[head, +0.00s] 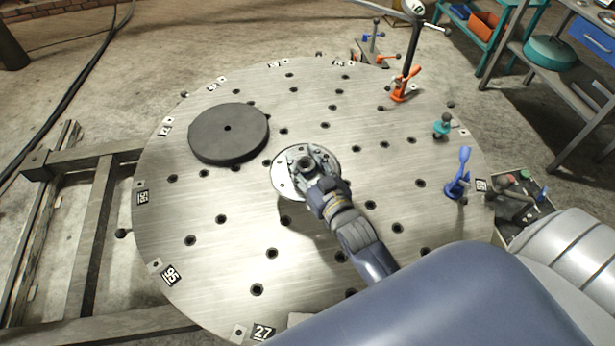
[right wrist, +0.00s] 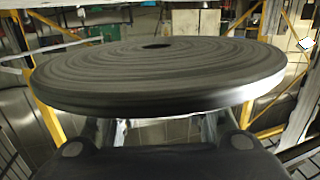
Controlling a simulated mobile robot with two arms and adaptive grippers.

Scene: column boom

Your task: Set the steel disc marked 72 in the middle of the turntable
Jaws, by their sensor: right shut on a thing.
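The turntable (head: 205,275) is a broad, pale steel plate with many holes. A thick dark grey disc (head: 228,133) with a central hole shows over its left half. A pale round plate (head: 284,174) shows at the middle, partly covered by this gripper. No number 72 is legible. My left gripper is out of view.
An orange clamp (head: 403,85), a teal clamp (head: 442,125) and a blue clamp (head: 459,175) stand along the turntable's right side. A parts box (head: 520,203) and a shelf with a teal pan (head: 550,52) are beyond. The turntable's lower left is clear.

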